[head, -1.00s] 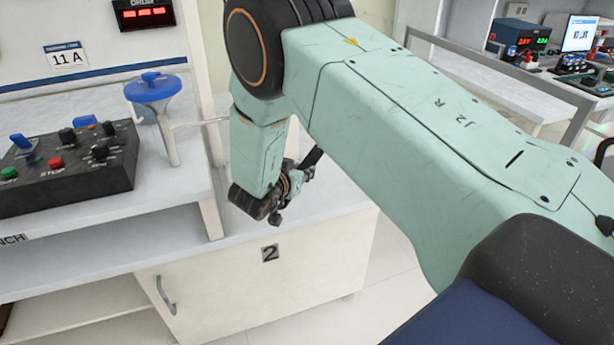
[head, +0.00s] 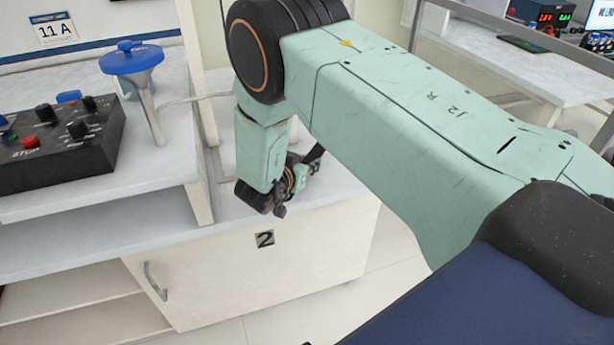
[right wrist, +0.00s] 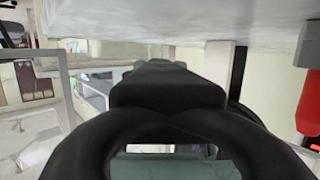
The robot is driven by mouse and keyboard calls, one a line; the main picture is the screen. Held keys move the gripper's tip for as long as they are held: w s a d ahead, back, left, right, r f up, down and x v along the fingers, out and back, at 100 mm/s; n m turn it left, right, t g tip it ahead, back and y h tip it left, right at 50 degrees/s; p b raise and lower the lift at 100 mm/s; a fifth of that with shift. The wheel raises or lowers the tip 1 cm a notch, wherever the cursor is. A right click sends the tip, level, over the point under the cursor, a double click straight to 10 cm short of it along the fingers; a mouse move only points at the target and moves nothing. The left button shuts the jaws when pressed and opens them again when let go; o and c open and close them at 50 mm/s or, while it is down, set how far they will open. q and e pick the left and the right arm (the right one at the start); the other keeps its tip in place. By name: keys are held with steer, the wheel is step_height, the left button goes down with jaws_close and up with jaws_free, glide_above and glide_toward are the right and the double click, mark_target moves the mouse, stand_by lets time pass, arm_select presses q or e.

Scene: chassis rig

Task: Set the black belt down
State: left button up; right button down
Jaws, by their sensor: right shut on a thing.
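In the right wrist view, black curved shapes of the gripper (right wrist: 165,85) fill the middle, and I cannot separate the belt from the fingers there. I cannot tell whether the belt touches the bench. My left gripper is not in view.
A black control box (head: 60,145) with knobs and a blue-topped funnel-shaped stand (head: 132,60) are on the raised shelf at left. A white upright panel (head: 197,200) stands just left of the gripper. Another bench (head: 540,75) is at the back right.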

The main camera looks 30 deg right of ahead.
steer(key=shift+s+f, duration=0.1)
steer(key=shift+f, duration=0.3)
step_height(320, 180, down, 2)
steer(key=shift+f+b, duration=0.2)
steer(key=shift+b, duration=0.5)
steer(key=shift+d+f, duration=0.1)
steer(key=shift+f, duration=0.15)
steer(key=shift+r, duration=0.15)
steer(key=c, duration=1)
jaws_free()
steer(key=shift+f, duration=0.35)
